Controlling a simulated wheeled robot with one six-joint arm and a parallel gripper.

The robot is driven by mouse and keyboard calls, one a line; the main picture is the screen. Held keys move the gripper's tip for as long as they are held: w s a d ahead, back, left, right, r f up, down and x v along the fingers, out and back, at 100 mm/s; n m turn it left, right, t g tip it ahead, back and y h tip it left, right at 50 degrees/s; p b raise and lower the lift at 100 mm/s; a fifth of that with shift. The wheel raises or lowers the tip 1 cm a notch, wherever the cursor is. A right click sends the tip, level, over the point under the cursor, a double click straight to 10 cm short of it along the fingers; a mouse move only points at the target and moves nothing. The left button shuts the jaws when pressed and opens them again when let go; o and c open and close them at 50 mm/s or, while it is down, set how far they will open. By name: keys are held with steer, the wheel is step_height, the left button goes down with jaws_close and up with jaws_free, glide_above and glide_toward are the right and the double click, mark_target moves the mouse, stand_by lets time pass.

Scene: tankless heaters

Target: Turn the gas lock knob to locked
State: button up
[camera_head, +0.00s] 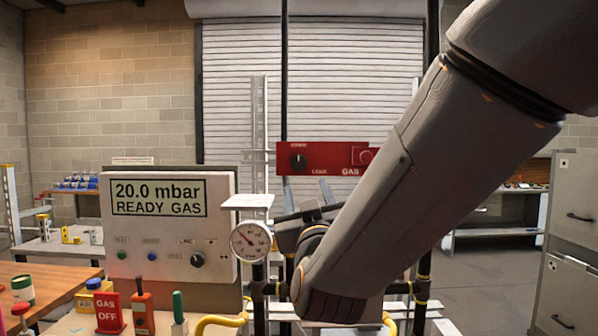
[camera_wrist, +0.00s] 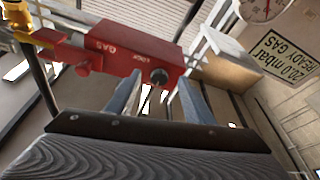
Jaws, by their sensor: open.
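The gas lock knob (camera_head: 298,161) is a round black knob on the left part of a red box (camera_head: 335,158) marked LOCK and GAS. A pale mark on the knob seems to point up toward small lettering, too small to read surely. In the wrist view the knob (camera_wrist: 158,76) appears on the tilted red box (camera_wrist: 115,48). My gripper (camera_head: 306,186) is below the knob in the head view, with fingers pointing up. In the wrist view my open gripper (camera_wrist: 160,84) has its two fingertips either side of the knob's line. I cannot tell any contact.
A pressure gauge (camera_head: 250,241) and a white panel (camera_head: 168,226) reading 20.0 mbar READY GAS stand left of my arm. A red GAS OFF sign (camera_head: 109,312) and screwdrivers are at lower left. Yellow pipes run below. The floor at right is clear.

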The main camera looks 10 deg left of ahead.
mark_target(299, 164)
steer(key=shift+t, duration=0.4)
steer(key=w+a+r+p, duration=0.1)
steer(key=w, duration=0.1)
steer(key=w+a+r+p, duration=0.1)
steer(key=w+r, duration=0.1)
steer(key=w+a+r+p, duration=0.1)
steer(key=shift+w+r, duration=0.35)
steer(key=shift+w, duration=0.05)
steer(key=shift+c, duration=0.5)
steer(key=c, duration=1)
steer(key=shift+o, duration=0.3)
